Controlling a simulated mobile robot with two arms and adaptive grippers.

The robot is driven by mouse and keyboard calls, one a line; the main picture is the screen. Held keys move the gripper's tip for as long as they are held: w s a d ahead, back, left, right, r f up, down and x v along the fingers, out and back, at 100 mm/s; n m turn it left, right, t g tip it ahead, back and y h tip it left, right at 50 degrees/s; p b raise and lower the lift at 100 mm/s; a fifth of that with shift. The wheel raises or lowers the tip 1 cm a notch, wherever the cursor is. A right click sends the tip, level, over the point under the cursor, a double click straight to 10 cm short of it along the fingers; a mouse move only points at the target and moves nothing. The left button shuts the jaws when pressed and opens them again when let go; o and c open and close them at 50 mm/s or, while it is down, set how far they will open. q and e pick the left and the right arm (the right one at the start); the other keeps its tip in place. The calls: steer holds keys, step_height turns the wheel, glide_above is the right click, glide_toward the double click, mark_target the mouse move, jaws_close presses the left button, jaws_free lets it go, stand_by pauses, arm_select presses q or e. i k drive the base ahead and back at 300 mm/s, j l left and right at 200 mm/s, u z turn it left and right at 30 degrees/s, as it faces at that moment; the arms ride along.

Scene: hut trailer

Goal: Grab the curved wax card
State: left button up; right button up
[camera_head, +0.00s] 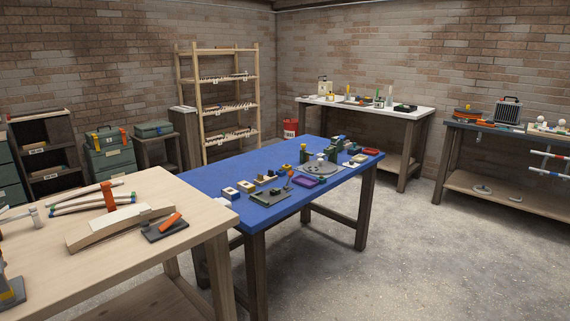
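A pale, flat, card-like piece (119,217) lies against a long curved wooden piece (98,236) on the light wood table at the left. It may be the curved wax card, but I cannot tell for sure at this size. Neither of my grippers shows in the head view.
The light wood table (125,268) also holds a dark block with an orange piece (168,223) and a rack of coloured rods (92,200). A blue table (262,216) with several small items stands beyond it. Open concrete floor (440,255) lies at the right.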

mark_target(97, 223)
steer(key=u, duration=0.55)
steer(key=i+u, duration=0.6)
steer(key=u, duration=0.15)
steer(key=i+l+u, duration=0.15)
steer(key=i+u, duration=0.2)
